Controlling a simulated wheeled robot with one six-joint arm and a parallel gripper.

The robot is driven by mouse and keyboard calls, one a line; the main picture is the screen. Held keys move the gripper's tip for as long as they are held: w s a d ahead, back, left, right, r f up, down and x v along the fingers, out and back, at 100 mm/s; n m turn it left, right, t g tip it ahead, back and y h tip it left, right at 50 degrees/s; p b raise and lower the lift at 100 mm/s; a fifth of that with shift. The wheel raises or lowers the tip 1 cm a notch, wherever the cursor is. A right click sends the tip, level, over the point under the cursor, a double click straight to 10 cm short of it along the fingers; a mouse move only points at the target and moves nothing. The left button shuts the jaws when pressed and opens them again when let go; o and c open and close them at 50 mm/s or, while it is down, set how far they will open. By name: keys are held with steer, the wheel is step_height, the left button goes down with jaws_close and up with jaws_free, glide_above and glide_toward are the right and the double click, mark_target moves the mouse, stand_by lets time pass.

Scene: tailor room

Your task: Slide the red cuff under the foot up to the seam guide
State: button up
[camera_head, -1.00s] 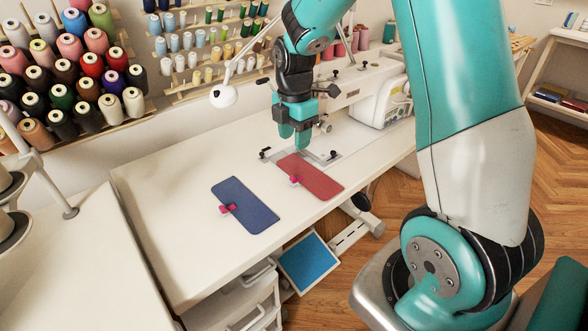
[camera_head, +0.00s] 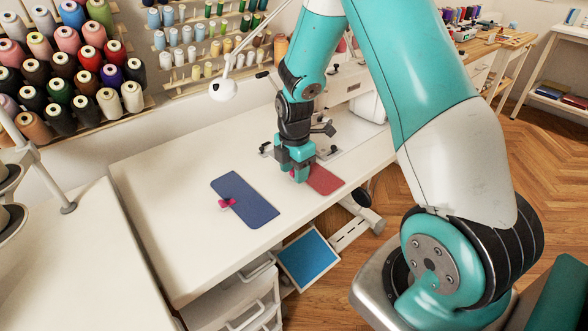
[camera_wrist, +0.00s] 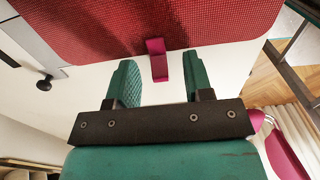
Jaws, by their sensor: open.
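The red cuff (camera_head: 325,181) lies flat on the white sewing table, partly behind my gripper in the head view. It fills the top of the wrist view (camera_wrist: 215,22). A magenta tab (camera_wrist: 158,60) stands at its near edge. My gripper (camera_head: 299,175) is low over the cuff's left side. In the wrist view my gripper (camera_wrist: 156,66) is open, with one finger on each side of the tab and gaps between. The sewing machine (camera_head: 368,105) stands behind my arm, which hides its foot; I cannot make out the seam guide.
A blue cuff (camera_head: 245,201) with its own magenta tab (camera_head: 227,204) lies to the left on the sewing table (camera_head: 165,235). A black knob (camera_wrist: 45,82) shows beside the red cuff. A lamp (camera_head: 222,90) and thread racks stand behind. The table's front left is clear.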

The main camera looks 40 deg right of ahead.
jaws_close()
steer(key=shift+s+r, duration=0.1)
steer(key=shift+d, duration=0.1)
stand_by(0.4)
steer(key=shift+d+p, duration=0.4)
steer(key=shift+d, duration=0.7)
jaws_free()
